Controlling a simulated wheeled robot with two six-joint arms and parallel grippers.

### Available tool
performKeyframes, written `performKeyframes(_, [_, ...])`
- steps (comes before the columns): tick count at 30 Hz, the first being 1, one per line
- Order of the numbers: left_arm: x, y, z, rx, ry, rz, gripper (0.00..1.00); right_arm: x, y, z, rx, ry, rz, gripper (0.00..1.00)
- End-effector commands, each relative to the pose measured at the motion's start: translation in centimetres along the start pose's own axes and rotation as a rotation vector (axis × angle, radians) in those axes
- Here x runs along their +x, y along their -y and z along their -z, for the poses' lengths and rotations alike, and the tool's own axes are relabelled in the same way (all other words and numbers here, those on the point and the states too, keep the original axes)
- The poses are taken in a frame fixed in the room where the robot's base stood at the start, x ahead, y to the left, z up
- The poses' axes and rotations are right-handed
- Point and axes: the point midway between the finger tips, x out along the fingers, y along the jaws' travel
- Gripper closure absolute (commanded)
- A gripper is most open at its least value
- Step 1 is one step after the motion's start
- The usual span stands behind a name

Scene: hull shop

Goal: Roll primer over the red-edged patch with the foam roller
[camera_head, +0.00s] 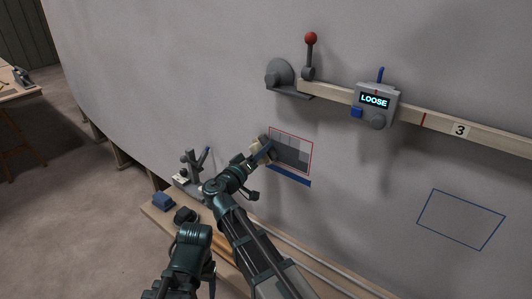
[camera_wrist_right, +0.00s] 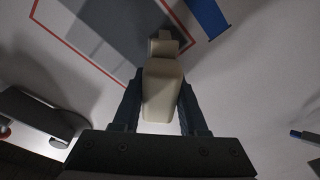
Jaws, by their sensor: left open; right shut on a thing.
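The red-edged patch (camera_head: 291,153) is on the pale hull wall, its inside grey in lighter and darker areas. It also shows in the right wrist view (camera_wrist_right: 105,35). My right gripper (camera_head: 265,149) is at the patch's left edge, shut on the cream handle of the foam roller (camera_wrist_right: 162,92). The roller's far end overlaps the patch in the wrist view; whether it touches the wall I cannot tell. My left gripper (camera_head: 190,240) is low at the left, away from the patch; its fingers are hard to make out.
A blue strip (camera_head: 290,181) lies just below the patch. Above, a wooden rail (camera_head: 440,122) carries a box reading LOOSE (camera_head: 375,104) and a red-knobbed lever (camera_head: 310,55). A blue outlined rectangle (camera_head: 461,219) is at right. A bench with a blue block (camera_head: 162,201) stands below.

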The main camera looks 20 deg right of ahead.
Motion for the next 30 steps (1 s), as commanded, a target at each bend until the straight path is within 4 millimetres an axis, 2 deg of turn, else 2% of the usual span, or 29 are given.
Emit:
performKeyframes(14, [-1.8, 0.2, -0.1, 0.000, 0.000, 0.000, 0.34, 0.2, -1.2, 1.3, 0.000, 0.000, 0.000, 1.00])
performKeyframes(20, [-1.6, 0.1, -0.1, 0.000, 0.000, 0.000, 0.34, 0.1, -1.4, 1.0, 0.000, 0.000, 0.000, 1.00])
performKeyframes(30, [-1.6, 0.1, -0.1, 0.000, 0.000, 0.000, 0.34, 0.0, -3.1, -0.7, 0.000, 0.000, 0.000, 1.00])
